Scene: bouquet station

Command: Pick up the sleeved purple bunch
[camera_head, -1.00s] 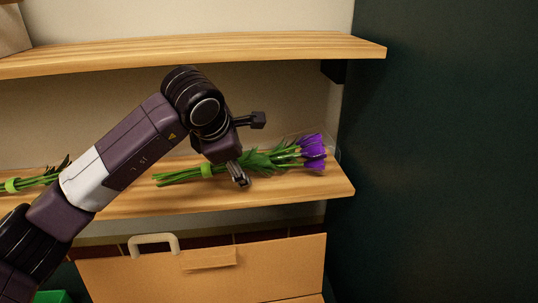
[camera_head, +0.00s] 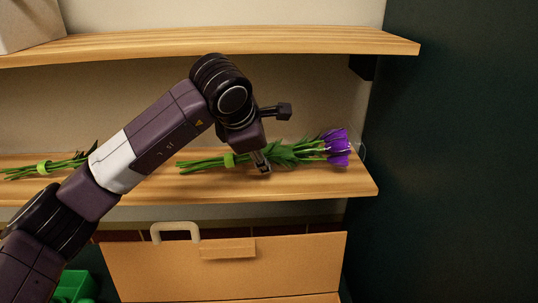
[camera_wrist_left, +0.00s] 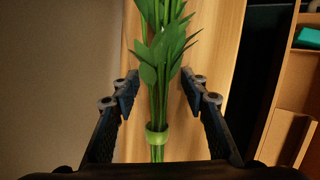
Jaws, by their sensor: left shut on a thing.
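The purple bunch (camera_head: 337,147) lies along the lower wooden shelf, purple blooms to the right and green stems to the left, with a light green band around the stems. A clear sleeve edge shows faintly by the blooms. My left gripper (camera_head: 263,164) comes down on the bunch just right of the band. In the left wrist view, the fingers (camera_wrist_left: 161,90) stand on either side of the leafy stems (camera_wrist_left: 158,100), above the green band (camera_wrist_left: 157,134). They are shut on the sleeved bunch; the clear sleeve between them is hard to see. My right gripper is not in view.
Another banded green bunch (camera_head: 45,166) lies further left on the lower shelf (camera_head: 310,187). The upper shelf (camera_head: 340,44) hangs above my arm. A cardboard box panel (camera_head: 290,270) and a pale handle (camera_head: 175,230) are below. A dark wall (camera_head: 460,160) stands to the right.

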